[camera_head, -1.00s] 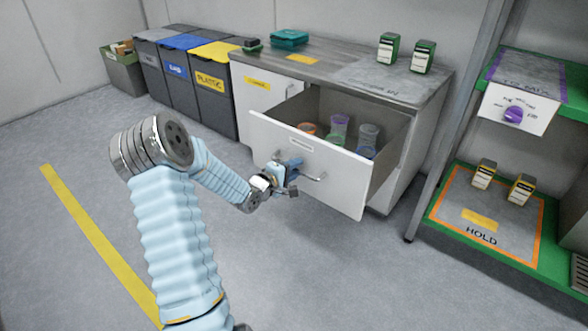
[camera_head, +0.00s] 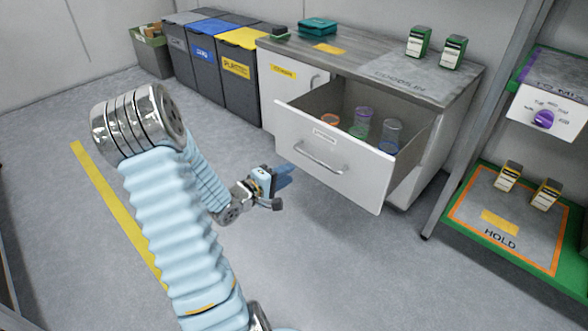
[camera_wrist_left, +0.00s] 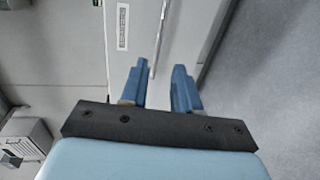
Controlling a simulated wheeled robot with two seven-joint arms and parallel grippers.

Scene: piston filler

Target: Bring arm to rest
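My left gripper (camera_head: 284,174) is off the front of an open drawer (camera_head: 330,155), to the left of its handle (camera_head: 322,160) and apart from it. In the left wrist view its two blue fingers (camera_wrist_left: 164,88) stand apart with nothing between them, so it is open and empty. The drawer front (camera_wrist_left: 133,40) and handle (camera_wrist_left: 158,45) show beyond the fingers. My left arm reaches in from the bottom, bent at the elbow. My right gripper is in neither view.
The drawer sticks out from the cabinet and holds several flasks (camera_head: 362,122). Bins (camera_head: 238,88) stand at the back left. A shelf with a HOLD mat (camera_head: 498,222) and two small boxes is at the right. The floor (camera_head: 330,265) in front is clear.

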